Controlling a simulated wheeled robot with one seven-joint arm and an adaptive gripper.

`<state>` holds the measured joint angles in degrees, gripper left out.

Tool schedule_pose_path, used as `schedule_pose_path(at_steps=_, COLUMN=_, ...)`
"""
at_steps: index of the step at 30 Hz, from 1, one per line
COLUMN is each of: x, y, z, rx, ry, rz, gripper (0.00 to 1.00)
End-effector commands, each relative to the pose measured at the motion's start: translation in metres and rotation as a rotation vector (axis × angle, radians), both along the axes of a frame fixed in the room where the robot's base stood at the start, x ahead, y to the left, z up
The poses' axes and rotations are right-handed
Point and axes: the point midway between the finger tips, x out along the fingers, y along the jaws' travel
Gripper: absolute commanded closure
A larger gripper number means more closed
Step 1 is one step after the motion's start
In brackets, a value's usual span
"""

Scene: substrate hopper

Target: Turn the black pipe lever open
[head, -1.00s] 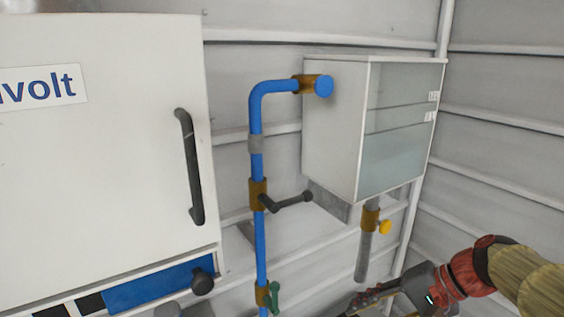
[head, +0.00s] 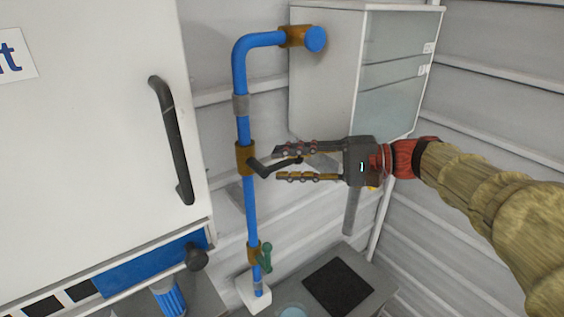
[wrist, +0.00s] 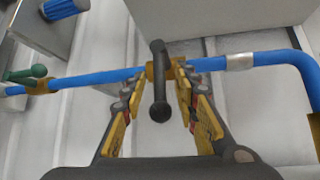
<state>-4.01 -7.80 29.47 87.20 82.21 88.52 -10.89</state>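The black pipe lever (head: 262,168) is attached to a brass fitting (head: 245,158) on the vertical blue pipe (head: 250,205). In the head view it points right, its outer part partly hidden by my gripper (head: 276,164). In the wrist view the lever (wrist: 158,75) points toward the camera, its round knob lying between the two fingers. My gripper (wrist: 158,82) is open, with a finger on each side of the lever. A gap shows between the lever and each finger in the wrist view, so it is not clamped.
A green lever (head: 265,256) sits lower on the same pipe. A white cabinet with a black handle (head: 172,140) stands to the left. A glass-fronted box (head: 325,70) hangs behind my gripper. A dark square (head: 338,287) lies on a surface below.

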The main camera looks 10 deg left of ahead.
Motion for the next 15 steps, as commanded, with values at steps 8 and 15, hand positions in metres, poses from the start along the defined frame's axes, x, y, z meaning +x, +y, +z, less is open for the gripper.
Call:
schedule_pose_path(at_steps=8, x=-0.0015, y=0.014, z=-0.0026, rx=-0.001, ry=0.001, rz=0.0, gripper=0.7)
schedule_pose_path(at_steps=15, x=-0.0011, y=0.0138, z=-0.0027, rx=-0.001, ry=0.001, rz=-0.001, gripper=0.73)
